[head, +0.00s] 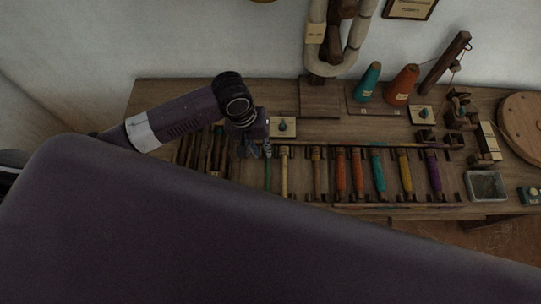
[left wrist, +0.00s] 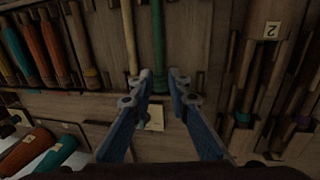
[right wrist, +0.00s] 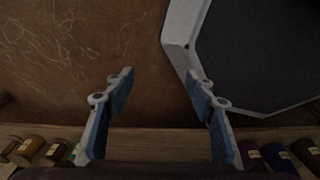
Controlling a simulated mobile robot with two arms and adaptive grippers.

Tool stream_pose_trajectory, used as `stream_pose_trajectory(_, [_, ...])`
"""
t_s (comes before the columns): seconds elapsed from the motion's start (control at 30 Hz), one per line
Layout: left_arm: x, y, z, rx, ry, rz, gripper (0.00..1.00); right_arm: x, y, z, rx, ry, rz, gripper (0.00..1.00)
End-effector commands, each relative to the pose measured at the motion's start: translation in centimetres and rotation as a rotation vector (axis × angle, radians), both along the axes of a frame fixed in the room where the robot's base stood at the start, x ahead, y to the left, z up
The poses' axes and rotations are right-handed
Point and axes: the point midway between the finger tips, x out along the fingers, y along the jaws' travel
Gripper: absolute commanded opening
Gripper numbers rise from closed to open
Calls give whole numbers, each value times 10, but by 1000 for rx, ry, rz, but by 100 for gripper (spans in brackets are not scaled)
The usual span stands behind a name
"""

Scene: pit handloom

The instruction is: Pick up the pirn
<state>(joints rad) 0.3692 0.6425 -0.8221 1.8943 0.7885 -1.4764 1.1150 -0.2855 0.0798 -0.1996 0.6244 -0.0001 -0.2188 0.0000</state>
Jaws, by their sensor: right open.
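Several pirns lie side by side in a rack on the wooden bench. A thin green pirn (head: 268,172) is near my left gripper (head: 252,150), which points down at the rack's back edge. In the left wrist view the green pirn (left wrist: 158,40) runs between and beyond the fingertips of my left gripper (left wrist: 160,74). The fingers are apart, with a gap on each side of it; whether they are at its height, I cannot tell. A pale pirn (left wrist: 132,40) lies just beside it. My right gripper (right wrist: 160,76) is open and empty above brown floor.
Orange (head: 341,175), teal (head: 378,172), yellow (head: 405,172) and purple (head: 433,174) pirns fill the rack to the right. Dark sticks (head: 205,150) lie at left. Cones (head: 402,85) stand behind. A large dark part of mine covers the lower head view.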

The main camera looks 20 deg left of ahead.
Motion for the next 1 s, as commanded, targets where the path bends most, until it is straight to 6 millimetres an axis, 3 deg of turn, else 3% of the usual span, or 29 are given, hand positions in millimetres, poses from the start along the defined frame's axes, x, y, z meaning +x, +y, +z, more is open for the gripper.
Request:
stream_pose_trajectory(0.33, [-1,-8,-36,1,5,3,16,-29,-2,0,-4,38,1,51])
stream_pose_trajectory(0.6, [0,-16,-72,0,3,2,16,-19,-2,1,-3,26,1,51])
stream_pose_trajectory(0.87, [0,-16,-75,0,0,2,16,-11,-1,2,-1,14,1,51])
stream_pose_trajectory(1.0, [0,-16,-75,0,0,1,2,-11,-1,2,-1,14,1,51])
